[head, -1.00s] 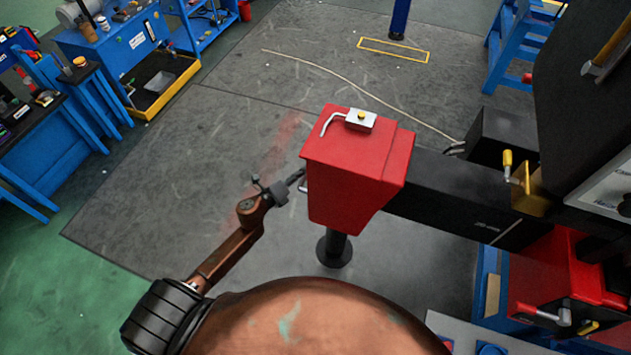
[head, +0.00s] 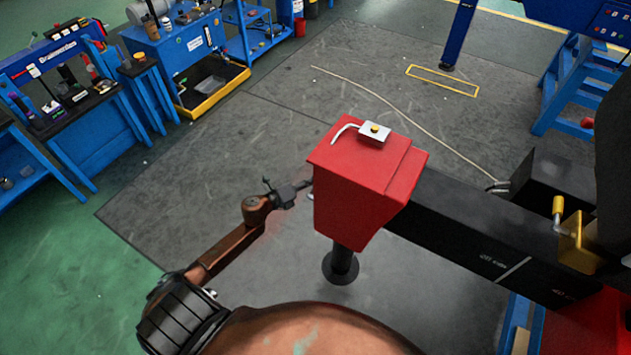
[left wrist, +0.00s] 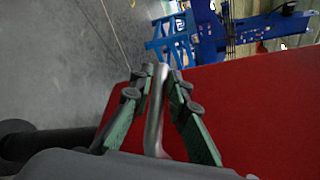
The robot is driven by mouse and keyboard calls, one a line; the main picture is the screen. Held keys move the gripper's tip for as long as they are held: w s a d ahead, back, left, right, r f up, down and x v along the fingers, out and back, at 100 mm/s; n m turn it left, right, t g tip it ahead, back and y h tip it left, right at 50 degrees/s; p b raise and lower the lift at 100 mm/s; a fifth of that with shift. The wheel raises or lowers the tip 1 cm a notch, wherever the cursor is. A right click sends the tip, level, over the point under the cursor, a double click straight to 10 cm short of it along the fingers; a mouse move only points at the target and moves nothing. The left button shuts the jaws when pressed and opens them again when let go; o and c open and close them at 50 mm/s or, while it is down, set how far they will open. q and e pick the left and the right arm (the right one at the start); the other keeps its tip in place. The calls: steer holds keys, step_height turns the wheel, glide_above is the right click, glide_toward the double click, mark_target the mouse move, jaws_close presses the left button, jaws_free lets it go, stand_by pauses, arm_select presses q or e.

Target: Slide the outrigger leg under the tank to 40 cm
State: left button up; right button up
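The outrigger leg is a black beam (head: 455,225) running left from the yellow bracket (head: 578,250) to a red end box (head: 365,190). A yellow-knobbed lever (head: 558,208) stands upright at the bracket. My left gripper (head: 306,187) is at the box's left side. A dark mass, perhaps the tank, fills the right edge. My right gripper is out of view.
A black foot (head: 341,266) hangs below the red box. The floor (head: 240,150) left of the box is open grey mat. Blue workbenches (head: 85,120) stand at the far left, a blue stand (head: 580,85) at the back right. A thin cable (head: 410,115) lies behind.

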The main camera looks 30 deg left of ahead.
arm_select(q)
steer(key=o, duration=0.4)
steer(key=shift+s+a+f, duration=0.1)
steer(key=shift+a+f, duration=0.35)
steer(key=shift+f, duration=0.25)
steer(key=shift+d+r, duration=0.1)
steer(key=shift+r, duration=0.1)
steer(key=v, duration=1.1)
steer(key=shift+s+r, duration=0.2)
steer(key=shift+s, duration=0.15)
